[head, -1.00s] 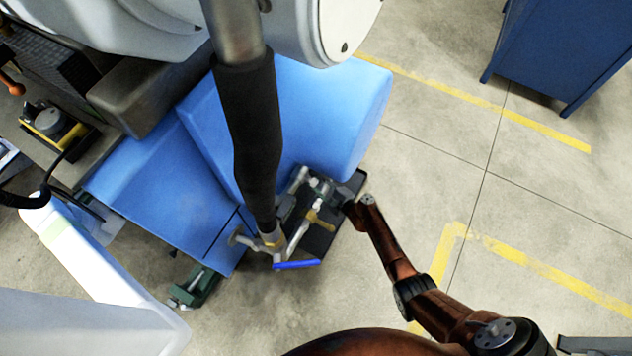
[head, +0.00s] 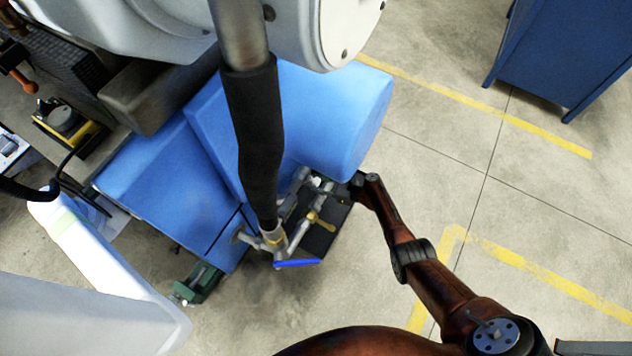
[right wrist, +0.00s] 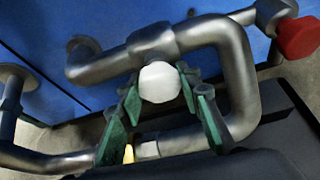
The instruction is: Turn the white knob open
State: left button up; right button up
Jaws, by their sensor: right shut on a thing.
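The white knob (right wrist: 160,82) is round and sits on a grey metal pipe fitting in the right wrist view. My right gripper (right wrist: 166,92) has its green-edged fingers on either side of the knob and is shut on it. In the head view my right gripper (head: 335,193) is small and dark, reaching in from the right to the pipes beside the blue machine body. The knob is very small there, and its exact turn angle cannot be told. My left gripper does not show.
Grey pipes (right wrist: 238,75) bend closely around the knob, with a red knob (right wrist: 298,37) at the upper right. In the head view, a blue lever handle (head: 297,263) and a thick black hose (head: 255,140) are close by. Open floor lies to the right.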

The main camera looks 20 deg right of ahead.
jog(key=m+y+b, duration=0.1)
jog(key=m+g+b, duration=0.1)
jog(key=m, duration=0.1)
jog(key=shift+d+f+y, duration=0.15)
jog(key=shift+f+y, duration=0.1)
jog(key=shift+y, duration=0.15)
jog(key=m+y+b, duration=0.1)
jog(key=m+b, duration=0.1)
jog(key=shift+m+g+b, duration=0.3)
jog(key=shift+g, duration=0.1)
jog(key=shift+r+m+y+b, duration=0.15)
jog(key=shift+m+y+b, duration=0.45)
jog(key=shift+m+b, duration=0.1)
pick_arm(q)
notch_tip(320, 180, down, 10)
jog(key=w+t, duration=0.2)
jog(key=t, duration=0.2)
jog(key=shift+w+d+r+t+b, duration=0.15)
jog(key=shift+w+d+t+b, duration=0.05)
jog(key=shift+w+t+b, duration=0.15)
pick_arm(e)
jog(key=shift+r+m, duration=0.1)
jog(key=shift+m, duration=0.3)
jog(key=shift+w+r+y, duration=0.1)
jog(key=shift+y, duration=0.3)
jog(key=o, duration=1)
jog(key=shift+o, duration=0.9)
jog(key=shift+a, duration=0.2)
